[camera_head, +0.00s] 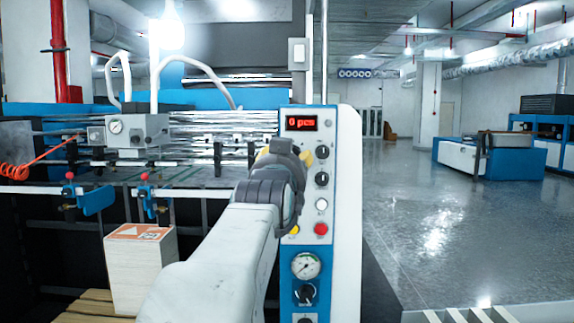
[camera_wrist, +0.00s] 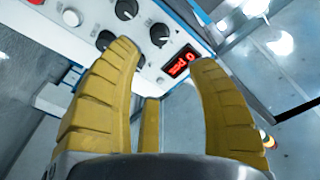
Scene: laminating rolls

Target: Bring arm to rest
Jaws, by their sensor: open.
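My gripper shows in the wrist view (camera_wrist: 168,70) with its yellow fingers spread apart and nothing between them. In the head view my arm reaches forward, and my gripper (camera_head: 285,150) is in front of the control panel (camera_head: 308,188), mostly hidden behind my wrist. The panel has a red display (camera_head: 302,124) reading "0 pcs", black knobs, a white button and a red button (camera_head: 321,229). The display also shows in the wrist view (camera_wrist: 182,64), beyond the fingers. Whether the fingers touch the panel cannot be told.
The laminating machine (camera_head: 200,165) fills the left side. A stack of boxes or sheets (camera_head: 138,270) stands on a wooden pallet (camera_head: 85,308) at the lower left. Open floor (camera_head: 440,220) lies to the right, with a blue and white machine (camera_head: 490,158) farther back.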

